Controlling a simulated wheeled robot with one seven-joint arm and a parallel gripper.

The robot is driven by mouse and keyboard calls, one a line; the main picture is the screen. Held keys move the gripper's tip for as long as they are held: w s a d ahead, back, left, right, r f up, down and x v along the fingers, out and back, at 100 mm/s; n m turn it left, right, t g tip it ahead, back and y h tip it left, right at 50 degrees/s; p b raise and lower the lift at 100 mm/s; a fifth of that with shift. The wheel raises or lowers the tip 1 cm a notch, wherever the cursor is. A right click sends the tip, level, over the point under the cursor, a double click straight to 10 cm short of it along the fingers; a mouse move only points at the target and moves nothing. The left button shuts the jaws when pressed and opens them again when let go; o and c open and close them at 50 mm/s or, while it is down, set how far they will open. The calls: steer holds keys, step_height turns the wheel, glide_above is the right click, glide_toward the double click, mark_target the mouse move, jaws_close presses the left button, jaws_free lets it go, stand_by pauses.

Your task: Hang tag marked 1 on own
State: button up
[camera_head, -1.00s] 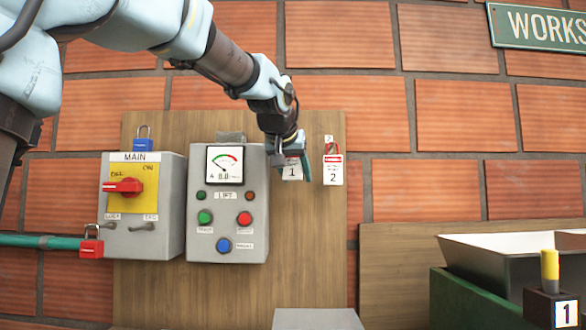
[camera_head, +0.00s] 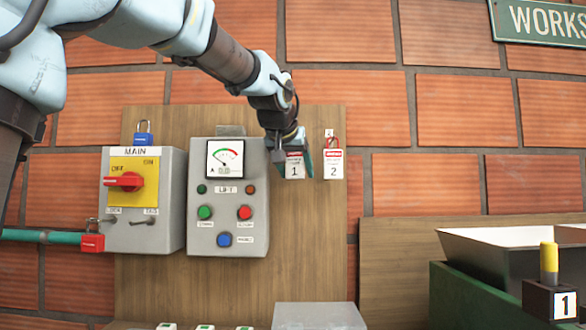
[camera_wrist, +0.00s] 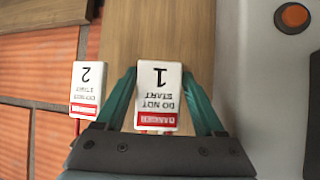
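The white tag marked 1 (camera_head: 295,168) hangs on the wooden board, with a red DANGER strip and DO NOT START text. In the wrist view the tag marked 1 (camera_wrist: 157,95) appears upside down between the two teal fingers of my gripper (camera_wrist: 158,80). The fingers stand apart, one on each side of the tag, with narrow gaps showing. My gripper (camera_head: 298,150) is at the tag in the head view and partly covers its top. The hook behind tag 1 is hidden.
Left of the tags is a grey LIFT control box (camera_head: 228,200), close to my gripper. Further left is the MAIN switch box (camera_head: 143,205), its red handle (camera_head: 124,181) horizontal. A red padlock (camera_head: 92,242) hangs by it. A hopper (camera_head: 510,255) stands right.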

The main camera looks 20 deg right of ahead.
steer(key=shift+o, duration=1.4)
steer(key=b+v, duration=0.2)
steer(key=v, duration=0.9)
steer(key=shift+a+r, duration=0.1)
